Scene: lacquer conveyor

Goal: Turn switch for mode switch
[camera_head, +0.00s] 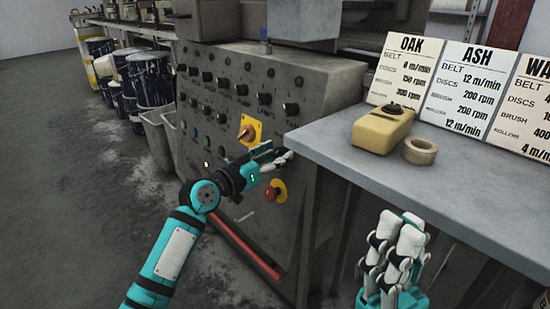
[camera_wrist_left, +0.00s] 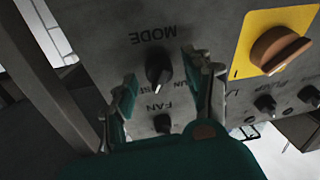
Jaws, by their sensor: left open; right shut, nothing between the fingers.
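In the left wrist view, which is upside down, a black knob (camera_wrist_left: 158,75) with a pale pointer mark stands beside the word MODE on the grey control panel (camera_head: 310,80). My left gripper (camera_wrist_left: 163,82) is open, with one finger on each side of this knob. I cannot tell whether the fingers touch it. Small lettering by the knob is partly covered by the fingers. In the head view my left gripper (camera_head: 272,160) is at the panel's right part and hides the knob. My right gripper (camera_head: 398,245) is shut and empty, low before the bench.
Near the left gripper are an orange rotary switch on a yellow plate (camera_head: 257,126), a red button (camera_head: 274,190) and a FAN knob (camera_wrist_left: 162,123). A bench (camera_head: 345,165) on the right holds a yellow device (camera_head: 382,129), a tape roll (camera_head: 420,150) and setting cards (camera_head: 401,66).

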